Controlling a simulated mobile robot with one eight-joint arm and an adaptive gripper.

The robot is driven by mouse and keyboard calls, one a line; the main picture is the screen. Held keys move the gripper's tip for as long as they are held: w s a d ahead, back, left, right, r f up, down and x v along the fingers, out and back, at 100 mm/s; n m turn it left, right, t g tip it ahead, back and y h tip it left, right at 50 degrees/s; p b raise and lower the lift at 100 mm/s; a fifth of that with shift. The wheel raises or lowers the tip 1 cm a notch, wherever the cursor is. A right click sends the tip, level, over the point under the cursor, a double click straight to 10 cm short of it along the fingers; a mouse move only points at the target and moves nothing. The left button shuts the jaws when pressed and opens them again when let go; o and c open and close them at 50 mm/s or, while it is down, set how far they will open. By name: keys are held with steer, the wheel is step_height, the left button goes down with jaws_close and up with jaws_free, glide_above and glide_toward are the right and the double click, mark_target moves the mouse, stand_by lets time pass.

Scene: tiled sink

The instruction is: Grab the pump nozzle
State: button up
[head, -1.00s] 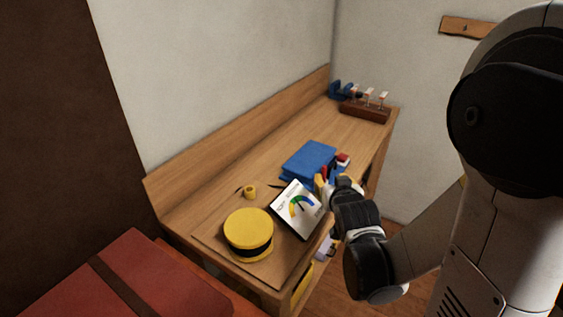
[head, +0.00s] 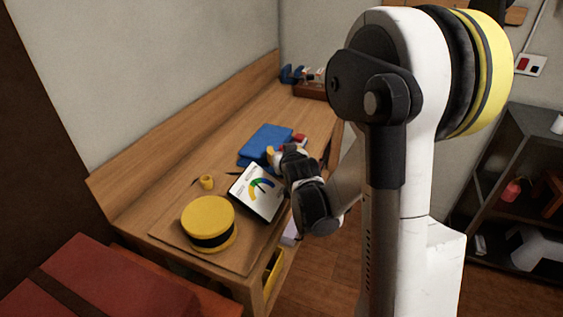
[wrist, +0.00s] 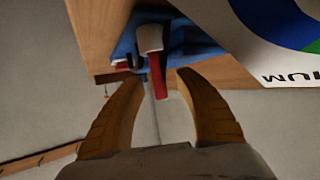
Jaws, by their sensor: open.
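My gripper (wrist: 158,76) is open, with yellow-brown fingers on both sides of the wrist view. In the head view my gripper (head: 271,156) is over the bench, near the blue box and the upper edge of the white card. In the wrist view a red, narrow part (wrist: 158,86) with a pale, rounded piece (wrist: 150,38) shows between and beyond the fingertips. I cannot tell whether it is the pump nozzle, or how far it is from the fingers. In the head view a small red item (head: 299,140) shows just behind my gripper. No contact is visible.
A wooden bench (head: 155,180) holds a blue box (head: 262,143), a white card (head: 252,196) with a coloured dial, a round yellow-and-black object (head: 208,222) and a small yellow piece (head: 207,182). A red seat-like surface (head: 80,285) is at lower left. A dark shelf (head: 520,190) stands right.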

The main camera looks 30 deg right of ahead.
steer(key=shift+r, duration=0.1)
steer(key=shift+c, duration=0.4)
jaws_close()
steer(key=shift+r, duration=0.1)
